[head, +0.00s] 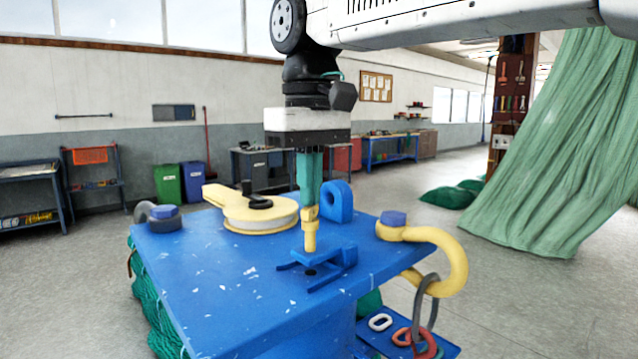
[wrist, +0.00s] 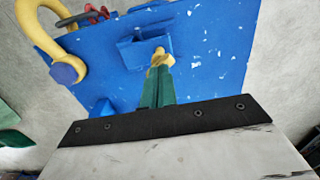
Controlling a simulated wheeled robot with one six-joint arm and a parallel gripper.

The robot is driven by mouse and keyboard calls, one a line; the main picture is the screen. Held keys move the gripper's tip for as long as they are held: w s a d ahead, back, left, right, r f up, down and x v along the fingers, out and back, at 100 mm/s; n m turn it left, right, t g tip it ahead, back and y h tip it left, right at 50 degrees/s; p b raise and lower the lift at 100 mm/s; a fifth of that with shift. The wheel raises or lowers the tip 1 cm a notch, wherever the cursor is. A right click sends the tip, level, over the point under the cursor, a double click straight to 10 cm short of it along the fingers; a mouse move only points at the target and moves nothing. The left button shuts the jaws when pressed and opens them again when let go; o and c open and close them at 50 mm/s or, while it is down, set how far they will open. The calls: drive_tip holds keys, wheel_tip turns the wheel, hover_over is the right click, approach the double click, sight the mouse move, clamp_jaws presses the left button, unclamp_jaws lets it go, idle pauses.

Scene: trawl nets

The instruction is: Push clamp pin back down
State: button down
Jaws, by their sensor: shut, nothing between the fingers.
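A yellow clamp pin (head: 310,236) stands upright over a small blue clamp (head: 330,262) on the blue table (head: 215,300). The pin's lower end is at the clamp; I cannot tell how deep it sits. My gripper (head: 310,202), with teal fingers pointing down, is shut and directly above the pin. The fingertips meet the pin's top in the picture; I cannot tell whether they touch. In the wrist view, the pin (wrist: 158,57) shows just beyond the fingertips (wrist: 158,70), partly hidden by them, with the clamp (wrist: 140,50) around and behind it.
A yellow block with a round sheave (head: 258,215) lies behind left of the clamp. A blue upright lug (head: 338,202) stands close behind it. A yellow shackle (head: 455,262) with a grey ring hangs off the right edge. The table's front left is clear.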

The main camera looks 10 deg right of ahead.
sight(310, 239)
drive_tip(key=shift+f, duration=0.1)
drive_tip(key=shift+f, duration=1.5)
